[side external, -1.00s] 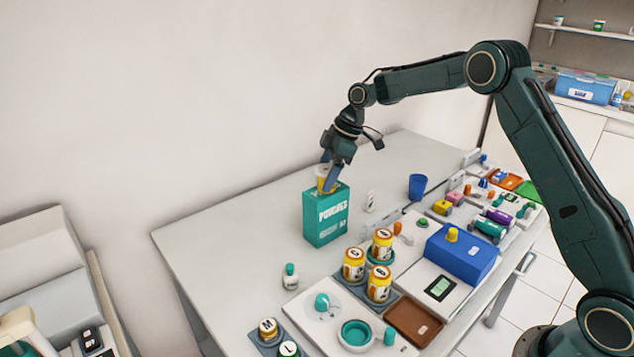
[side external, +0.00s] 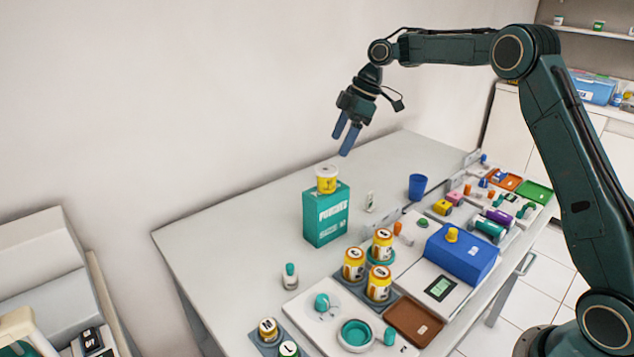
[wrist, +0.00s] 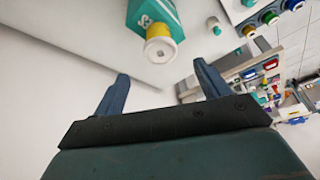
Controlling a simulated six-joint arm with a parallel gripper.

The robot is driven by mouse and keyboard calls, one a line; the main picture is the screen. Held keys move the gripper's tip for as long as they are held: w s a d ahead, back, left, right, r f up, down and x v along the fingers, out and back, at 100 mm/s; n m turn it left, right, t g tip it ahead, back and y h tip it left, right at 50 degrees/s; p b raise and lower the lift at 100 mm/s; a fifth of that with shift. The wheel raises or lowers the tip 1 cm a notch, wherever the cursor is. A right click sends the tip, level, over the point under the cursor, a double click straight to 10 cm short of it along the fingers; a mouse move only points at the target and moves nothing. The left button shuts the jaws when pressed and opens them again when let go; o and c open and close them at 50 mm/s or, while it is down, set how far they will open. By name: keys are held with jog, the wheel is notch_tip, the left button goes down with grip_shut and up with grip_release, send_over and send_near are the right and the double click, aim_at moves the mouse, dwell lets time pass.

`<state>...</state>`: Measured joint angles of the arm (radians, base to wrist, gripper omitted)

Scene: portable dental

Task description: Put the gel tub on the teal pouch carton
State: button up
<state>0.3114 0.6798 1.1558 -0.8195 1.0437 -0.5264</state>
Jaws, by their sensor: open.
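The gel tub (side external: 327,180), yellow with a white lid, stands upright on top of the teal pouch carton (side external: 325,218) on the table. In the wrist view the tub (wrist: 160,51) shows from above on the end of the carton (wrist: 133,14). My gripper (side external: 346,145) is open and empty, above and a little to the right of the tub, clear of it. Its two blue fingers also show spread apart in the wrist view (wrist: 160,85).
Several yellow-banded jars (side external: 354,264) stand in front of the carton. A blue cup (side external: 417,187) stands to its right, and a blue box (side external: 461,253) sits further right. The table's left part is clear.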

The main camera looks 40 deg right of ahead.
jog(key=shift+v, duration=1.25)
jog(key=s+a+r+m+t+h, duration=0.1)
jog(key=s+a+r+m, duration=0.3)
jog(key=s, duration=0.5)
jog(key=s+a+r+m+t, duration=0.1)
jog(key=s+a+r+m, duration=0.1)
jog(key=s+a+r, duration=0.35)
jog(key=s+d+f+m+h, duration=0.1)
jog(key=s+f+m, duration=0.1)
jog(key=s, duration=1)
jog(key=s+d+f+m+t+h, duration=0.1)
jog(key=s+f+m, duration=0.2)
jog(key=s, duration=0.9)
jog(key=shift+s+d+f+h, duration=0.3)
jog(key=shift+f, duration=0.55)
